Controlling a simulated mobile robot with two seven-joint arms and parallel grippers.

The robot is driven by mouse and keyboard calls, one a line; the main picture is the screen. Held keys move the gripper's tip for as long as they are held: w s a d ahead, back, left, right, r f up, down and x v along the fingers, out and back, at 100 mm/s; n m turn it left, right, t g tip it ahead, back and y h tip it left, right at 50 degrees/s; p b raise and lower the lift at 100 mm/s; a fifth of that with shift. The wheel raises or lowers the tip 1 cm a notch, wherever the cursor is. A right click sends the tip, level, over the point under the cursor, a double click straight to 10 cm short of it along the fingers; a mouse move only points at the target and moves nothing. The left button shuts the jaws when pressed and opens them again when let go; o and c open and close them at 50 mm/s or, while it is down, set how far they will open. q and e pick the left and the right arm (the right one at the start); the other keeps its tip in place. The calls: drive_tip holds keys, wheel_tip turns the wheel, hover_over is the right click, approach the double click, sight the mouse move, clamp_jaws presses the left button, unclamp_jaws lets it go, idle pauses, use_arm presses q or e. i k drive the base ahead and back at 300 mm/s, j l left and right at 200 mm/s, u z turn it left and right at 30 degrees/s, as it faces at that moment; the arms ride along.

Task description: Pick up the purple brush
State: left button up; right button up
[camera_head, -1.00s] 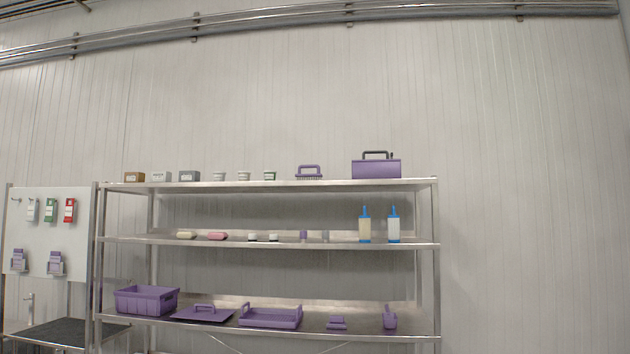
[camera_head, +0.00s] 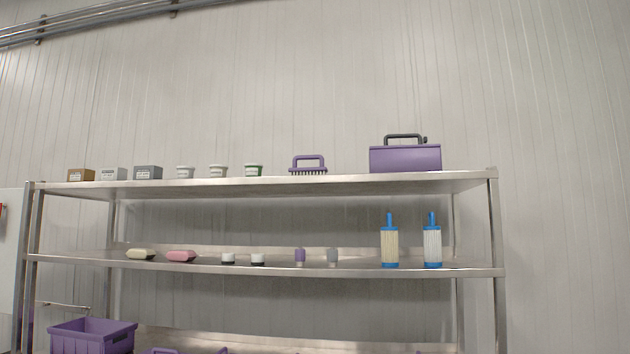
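A purple brush (camera_head: 308,165) with a loop handle on top and dark bristles below stands upright on the top shelf of a metal rack, right of the middle of that shelf. Nothing covers it, and there is bare shelf on both sides of it. Neither of my grippers shows in the head view.
The metal rack (camera_head: 270,185) spans most of the view. A purple toolbox (camera_head: 405,158) stands right of the brush, and a green-marked tub (camera_head: 253,170) stands left of it. A purple crate (camera_head: 92,337) is lower left.

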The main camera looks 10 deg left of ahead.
sight(294, 171)
drive_tip(key=i+j, duration=0.2)
drive_tip(key=j, duration=0.15)
drive_tip(key=i+j+z, duration=0.1)
drive_tip(key=i+j, duration=0.35)
drive_tip(key=j, duration=0.2)
